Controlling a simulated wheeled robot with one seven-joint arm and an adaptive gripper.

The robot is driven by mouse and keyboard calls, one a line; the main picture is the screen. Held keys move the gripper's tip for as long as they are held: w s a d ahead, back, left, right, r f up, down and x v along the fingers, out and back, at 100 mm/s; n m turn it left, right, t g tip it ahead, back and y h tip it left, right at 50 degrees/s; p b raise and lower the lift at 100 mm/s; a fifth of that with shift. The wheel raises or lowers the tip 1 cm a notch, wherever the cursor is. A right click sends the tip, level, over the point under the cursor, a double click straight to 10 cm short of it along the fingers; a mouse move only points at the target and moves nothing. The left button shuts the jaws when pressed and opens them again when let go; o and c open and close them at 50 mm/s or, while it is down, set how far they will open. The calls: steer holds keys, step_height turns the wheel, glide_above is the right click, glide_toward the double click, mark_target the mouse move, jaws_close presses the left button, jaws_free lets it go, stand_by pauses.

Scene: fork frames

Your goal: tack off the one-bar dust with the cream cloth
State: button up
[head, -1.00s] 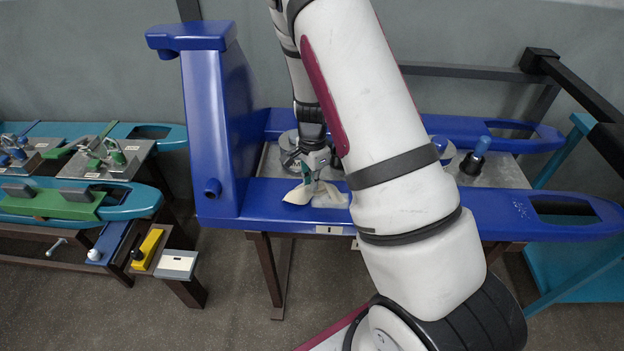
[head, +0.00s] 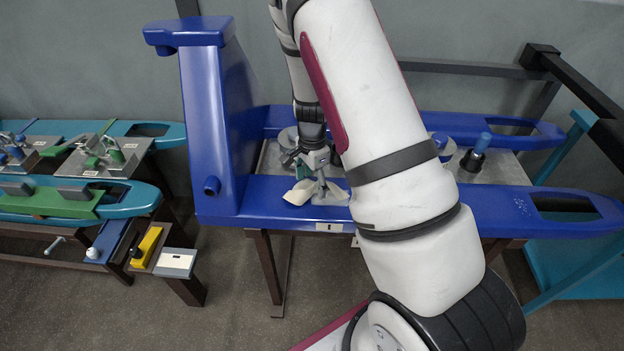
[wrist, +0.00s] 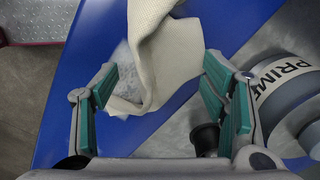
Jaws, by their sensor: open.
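The cream cloth (head: 299,193) lies crumpled on the near rail of the blue frame (head: 265,200), above the label with one bar (head: 329,228). Pale dust (head: 333,196) shows just right of the cloth in the head view. In the wrist view the folded cloth (wrist: 170,52) partly covers the whitish dust (wrist: 118,66). My gripper (head: 311,178) is over the cloth.
A tin marked PRIME (wrist: 288,85) stands close to my right finger in the wrist view. The blue upright (head: 212,120) rises left of the cloth. A teal frame (head: 150,205) is farther left.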

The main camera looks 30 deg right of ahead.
steer(key=shift+f+b, duration=0.45)
steer(key=shift+f, duration=0.6)
steer(key=shift+r, duration=0.1)
steer(key=c, duration=0.5)
steer(key=shift+s, duration=0.15)
jaws_close()
